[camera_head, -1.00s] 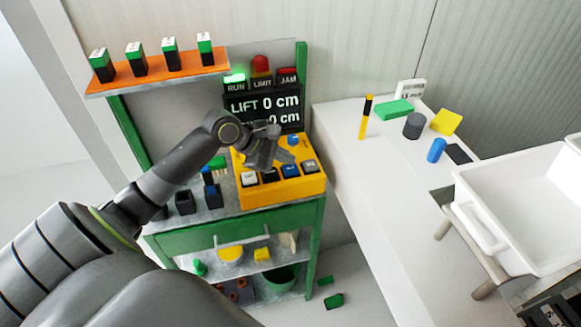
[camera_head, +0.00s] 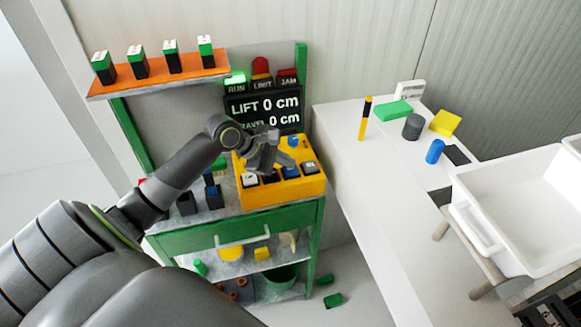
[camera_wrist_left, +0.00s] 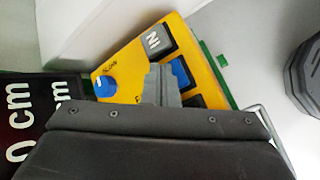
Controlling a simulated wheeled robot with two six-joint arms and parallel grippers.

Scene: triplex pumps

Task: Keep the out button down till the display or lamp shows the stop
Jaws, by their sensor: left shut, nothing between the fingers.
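The yellow control box (camera_head: 285,192) carries a row of buttons: a white one (camera_head: 250,181), a dark one, a blue one (camera_head: 291,172) and a grey one (camera_head: 309,168). In the left wrist view the grey end button (camera_wrist_left: 158,41) reads "IN", with the blue button (camera_wrist_left: 179,73) beside it. I cannot read an "OUT" label. My left gripper (camera_head: 270,168) is shut and empty, over the button row; its fingers (camera_wrist_left: 160,82) hide part of it. Contact cannot be told. The display (camera_head: 263,110) reads LIFT 0 cm, TRAVEL 0 cm. The RUN lamp (camera_head: 235,79) glows green.
A blue knob (camera_head: 292,141) sits behind the buttons. The LIMIT lamp (camera_head: 261,69) and JAM lamp (camera_head: 287,77) look unlit. Dark blocks (camera_head: 187,202) stand left of the box. A white bench (camera_head: 350,150) with small objects lies to the right.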

